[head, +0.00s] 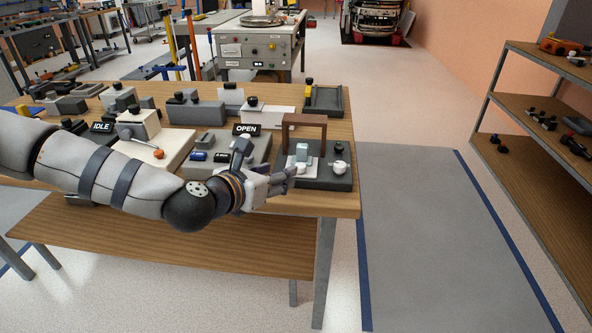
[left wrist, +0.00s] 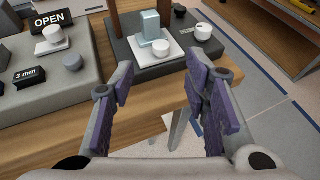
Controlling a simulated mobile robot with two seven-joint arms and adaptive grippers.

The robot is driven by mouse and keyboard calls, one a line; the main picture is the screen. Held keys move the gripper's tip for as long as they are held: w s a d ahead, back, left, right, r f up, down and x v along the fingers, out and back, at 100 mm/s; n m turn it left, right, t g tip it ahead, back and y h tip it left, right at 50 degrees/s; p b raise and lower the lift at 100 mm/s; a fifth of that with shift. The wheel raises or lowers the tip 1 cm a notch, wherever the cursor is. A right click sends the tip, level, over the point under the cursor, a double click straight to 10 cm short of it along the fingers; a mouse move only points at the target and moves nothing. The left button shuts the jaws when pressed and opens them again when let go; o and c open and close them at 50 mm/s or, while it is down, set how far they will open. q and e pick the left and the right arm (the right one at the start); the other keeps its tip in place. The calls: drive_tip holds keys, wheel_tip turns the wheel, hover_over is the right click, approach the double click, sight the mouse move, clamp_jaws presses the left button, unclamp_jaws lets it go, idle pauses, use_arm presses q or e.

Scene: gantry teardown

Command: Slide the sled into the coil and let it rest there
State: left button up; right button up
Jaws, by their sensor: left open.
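The sled (head: 303,165) is a white plate carrying a pale blue block and a white knob. It sits on a dark grey base, and it also shows in the left wrist view (left wrist: 145,58). The coil looks to be the brown square arch (head: 305,119) standing on the same base, just behind the sled. I cannot tell whether the block reaches under the arch. My left gripper (head: 284,181) is open and empty at the near side of the sled. In the left wrist view its fingers (left wrist: 164,88) stand apart, short of the sled's knob. My right gripper is out of view.
A white dial (head: 339,166) is on the base right of the sled. A grey unit with an OPEN sign (head: 247,129) stands close on the left, and an IDLE sign (head: 102,127) farther left. The wooden table (head: 342,203) ends just right of the base, with clear floor beyond.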

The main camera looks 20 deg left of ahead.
sight(299, 167)
use_arm(q)
drive_tip(key=x, duration=0.6)
drive_tip(key=b+x, duration=0.1)
drive_tip(key=x, duration=0.2)
drive_tip(key=shift+d+f, duration=0.1)
drive_tip(key=shift+f, duration=0.35)
drive_tip(key=shift+w, duration=0.25)
drive_tip(key=shift+c, duration=0.4)
